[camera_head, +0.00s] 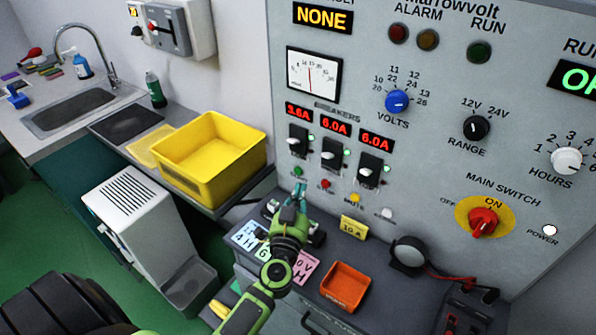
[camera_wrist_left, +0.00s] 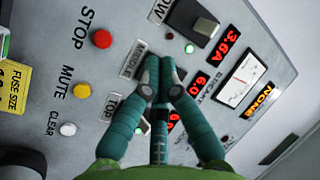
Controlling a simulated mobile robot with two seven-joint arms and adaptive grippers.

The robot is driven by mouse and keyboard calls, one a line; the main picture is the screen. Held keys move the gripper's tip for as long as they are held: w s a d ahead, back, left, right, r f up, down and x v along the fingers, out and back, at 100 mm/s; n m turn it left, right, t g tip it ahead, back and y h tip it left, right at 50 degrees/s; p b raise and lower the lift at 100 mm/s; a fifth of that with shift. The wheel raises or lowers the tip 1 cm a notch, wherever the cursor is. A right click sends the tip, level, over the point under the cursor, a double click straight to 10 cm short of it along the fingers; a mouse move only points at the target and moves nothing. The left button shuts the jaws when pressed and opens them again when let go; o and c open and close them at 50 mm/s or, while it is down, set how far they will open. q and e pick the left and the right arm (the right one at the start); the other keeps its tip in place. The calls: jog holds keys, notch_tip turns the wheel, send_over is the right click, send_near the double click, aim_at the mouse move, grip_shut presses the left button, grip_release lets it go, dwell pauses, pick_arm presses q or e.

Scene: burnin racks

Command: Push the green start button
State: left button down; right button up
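The green start button (camera_head: 298,171) is the leftmost of a row of small buttons on the grey panel's lower part in the head view. My left gripper (camera_head: 299,186) is just below it in the picture; whether the tips touch the panel cannot be told. In the left wrist view, the left gripper's teal fingers (camera_wrist_left: 162,78) are brought together at the tips, with nothing seen between them. They appear over the panel near the breaker switches and labels. The green button cannot be made out in that view. My right gripper is not in view.
Beside it are a red stop button (camera_wrist_left: 102,39), a yellow mute button (camera_wrist_left: 82,90) and a white clear button (camera_wrist_left: 67,129). Breaker switches (camera_head: 334,152) sit above. Below are an orange tray (camera_head: 346,287) and printed cards (camera_head: 250,237). A yellow bin (camera_head: 208,155) stands left.

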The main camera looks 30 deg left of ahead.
aim_at(298, 171)
pick_arm(q)
jog(key=s+a+f+n+g+y, duration=0.1)
jog(key=a+f+n+g+y, duration=0.1)
jog(key=a+f+g+y, duration=0.3)
jog(key=shift+s+a+f+n+g, duration=0.3)
jog(key=shift+a, duration=0.85)
jog(key=w+b, duration=0.1)
jog(key=w, duration=0.1)
jog(key=w+b, duration=0.1)
jog(key=b, duration=0.1)
jog(key=w+b, duration=0.2)
jog(key=shift+w+d+f, duration=0.25)
jog(key=shift+w+f, duration=0.05)
jog(key=shift+w, duration=0.05)
jog(key=shift+w+d+r, duration=0.1)
jog(key=shift+w+r, duration=0.1)
jog(key=shift+w, duration=0.6)
jog(key=shift+w+r, duration=0.15)
jog(key=shift+w, duration=0.6)
